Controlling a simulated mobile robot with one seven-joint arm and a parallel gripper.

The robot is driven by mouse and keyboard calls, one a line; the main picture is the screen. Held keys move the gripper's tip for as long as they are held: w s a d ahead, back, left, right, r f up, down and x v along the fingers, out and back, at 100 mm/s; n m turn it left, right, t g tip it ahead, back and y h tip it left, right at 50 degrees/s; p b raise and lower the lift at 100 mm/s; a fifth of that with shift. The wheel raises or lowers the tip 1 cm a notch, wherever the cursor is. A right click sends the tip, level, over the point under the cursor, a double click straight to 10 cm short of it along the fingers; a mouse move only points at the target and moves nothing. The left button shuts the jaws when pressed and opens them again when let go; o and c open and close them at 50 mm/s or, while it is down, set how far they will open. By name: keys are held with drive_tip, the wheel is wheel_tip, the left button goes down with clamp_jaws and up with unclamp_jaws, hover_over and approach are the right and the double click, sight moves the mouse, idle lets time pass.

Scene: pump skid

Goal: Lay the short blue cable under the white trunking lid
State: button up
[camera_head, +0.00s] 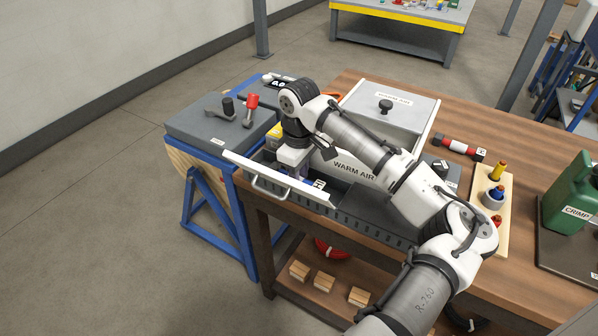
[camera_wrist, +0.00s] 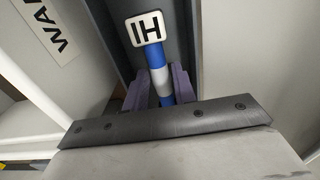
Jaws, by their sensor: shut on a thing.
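My gripper (camera_wrist: 157,88) is shut on the short blue cable (camera_wrist: 155,57), with a purple finger on each side of it. The cable has a white band between the fingers and a white tag at its far end. In the head view, my gripper (camera_head: 296,172) points down behind the white trunking lid (camera_head: 290,183), and the cable's tag (camera_head: 319,184) shows beside it. The lid is a long white strip with a handle, slanting along the table's front left edge. Slotted grey trunking (camera_head: 345,224) runs below and behind it. I cannot tell whether the cable touches the trunking floor.
A white "WARM AIR" box (camera_head: 385,110) stands close behind my gripper. A grey-topped blue stand (camera_head: 222,125) with levers is at the left. A wooden board with coloured parts (camera_head: 493,205) and a green can (camera_head: 572,195) are at the right.

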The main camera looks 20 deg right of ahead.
drive_tip(key=shift+f, duration=0.3)
drive_tip(key=o, duration=1)
wheel_tip(320, 180, up, 13)
drive_tip(key=p, duration=0.9)
drive_tip(key=w+a+r+n+b, duration=0.2)
drive_tip(key=w+a+r, duration=0.1)
drive_tip(key=a, duration=0.3)
drive_tip(key=w+a+r+n+b, duration=0.2)
drive_tip(key=w+a+r+b, duration=0.1)
drive_tip(key=w+a, duration=0.2)
drive_tip(key=w+a+r+n+b, duration=0.2)
drive_tip(key=w+a+r, duration=0.1)
drive_tip(key=a, duration=0.5)
drive_tip(key=shift+w+a+n+b, duration=0.3)
drive_tip(key=shift+w+b, duration=0.1)
drive_tip(key=shift+w, duration=0.2)
